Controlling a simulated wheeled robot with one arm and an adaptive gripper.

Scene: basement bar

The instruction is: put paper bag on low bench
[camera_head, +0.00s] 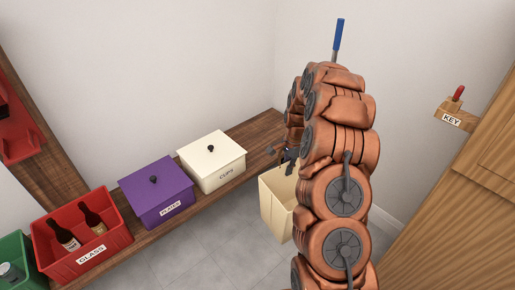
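The low bench (262,131) is a dark brown wooden plank along the wall, from lower left to the middle. My gripper (287,160) is small and dark in this view, at the bag's upper rim. My arm covers part of it, so I cannot tell whether its fingers are apart or closed on the rim. Whether the bag touches the floor is also unclear.
On the bench stand a lidded cream box (212,164), a lidded purple box (156,195) and a red crate (83,240) with bottles. A green crate (17,263) is at the far left. The bench's right end is bare. A wooden door (465,215) is at right.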

